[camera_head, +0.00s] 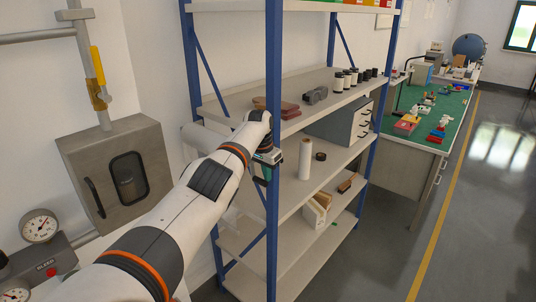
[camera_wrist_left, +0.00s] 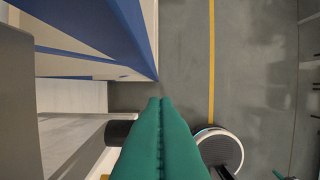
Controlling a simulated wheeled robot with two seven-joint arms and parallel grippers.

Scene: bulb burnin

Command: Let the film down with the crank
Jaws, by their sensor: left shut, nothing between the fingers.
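My left arm reaches from the lower left to the blue-posted shelf rack. A dark cylinder (camera_wrist_left: 120,132) shows just left of the fingers and a round disc with a pale rim (camera_wrist_left: 219,149) just right. I cannot tell what either belongs to. I cannot make out a crank or film for certain in either view. My right gripper is not in view.
The shelf rack's blue post (camera_head: 272,235) stands close to my wrist. A grey wall box (camera_head: 75,165) is at left. The floor (camera_head: 480,220) at right is clear.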

